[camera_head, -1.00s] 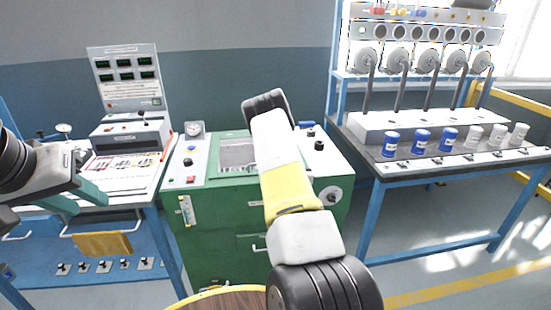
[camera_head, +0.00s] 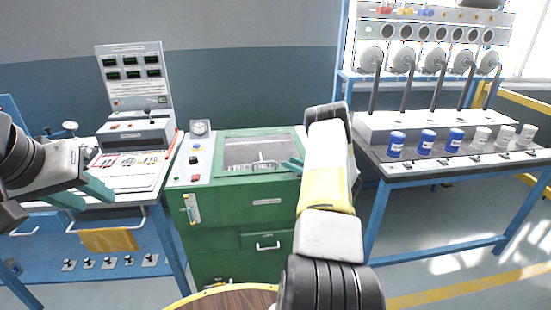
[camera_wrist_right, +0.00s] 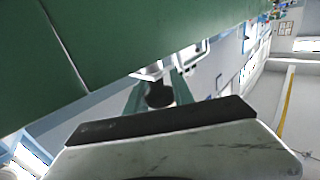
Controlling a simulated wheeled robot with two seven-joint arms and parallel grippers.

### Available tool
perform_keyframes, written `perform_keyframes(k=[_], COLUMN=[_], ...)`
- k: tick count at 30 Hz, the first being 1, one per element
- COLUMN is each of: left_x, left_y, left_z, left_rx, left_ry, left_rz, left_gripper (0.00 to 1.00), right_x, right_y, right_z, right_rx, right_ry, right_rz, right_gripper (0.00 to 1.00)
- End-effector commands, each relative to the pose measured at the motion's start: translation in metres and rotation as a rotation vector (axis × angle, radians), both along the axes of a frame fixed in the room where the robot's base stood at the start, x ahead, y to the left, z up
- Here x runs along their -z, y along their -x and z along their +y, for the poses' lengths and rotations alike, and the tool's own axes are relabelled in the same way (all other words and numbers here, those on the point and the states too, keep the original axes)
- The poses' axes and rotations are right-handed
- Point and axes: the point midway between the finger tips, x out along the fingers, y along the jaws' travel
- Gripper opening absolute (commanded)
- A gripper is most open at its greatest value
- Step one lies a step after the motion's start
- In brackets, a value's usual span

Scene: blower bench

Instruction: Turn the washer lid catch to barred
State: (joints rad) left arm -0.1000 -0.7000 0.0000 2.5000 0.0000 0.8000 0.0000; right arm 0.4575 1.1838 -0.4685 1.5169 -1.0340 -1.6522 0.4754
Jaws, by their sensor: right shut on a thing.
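The green washer (camera_head: 225,215) stands in the middle of the head view, its lid window (camera_head: 255,150) on top. My right arm hides the washer's right side, including the panel there. My right gripper (camera_head: 293,165) shows only as a bit of teal finger beside the lid's right edge. In the right wrist view, my right gripper (camera_wrist_right: 158,92) has its teal fingers around a dark round knob (camera_wrist_right: 159,96), close by the green body. I cannot tell which way the catch points. My left gripper (camera_head: 97,202) is open and empty before the left bench.
A left bench (camera_head: 140,183) carries a console with displays (camera_head: 133,75). A right bench (camera_head: 470,163) holds several blue and white jars and upright stirrers. A round wooden top (camera_head: 235,300) is at the bottom. Floor between washer and right bench is partly hidden by my arm.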

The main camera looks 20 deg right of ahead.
Motion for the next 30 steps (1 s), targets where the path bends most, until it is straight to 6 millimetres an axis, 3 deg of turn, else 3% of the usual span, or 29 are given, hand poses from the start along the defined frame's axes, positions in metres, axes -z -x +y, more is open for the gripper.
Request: perform_keyframes(k=[20,21,24,30], left_x=[0.0000,0.0000,0.0000,0.0000], left_y=[0.0000,0.0000,0.0000,0.0000], left_z=[0.0000,0.0000,0.0000,0.0000], left_rx=[0.000,0.000,0.000,0.000], left_ry=[0.000,0.000,0.000,0.000], left_rz=[0.000,0.000,0.000,0.000], left_gripper=[0.36,0.36,0.36,0.36], right_x=[-0.0021,-0.0021,-0.0019,-0.0010], right_y=[-0.0004,-0.0004,-0.0003,0.0002], right_z=[0.0016,0.0016,0.0017,0.0017], right_rx=[-0.063,-0.063,-0.063,-0.063], right_ry=[-0.001,-0.001,0.000,0.000], right_rz=[-0.005,-0.005,-0.004,-0.002], right_gripper=[0.00,0.33,0.51,0.51])
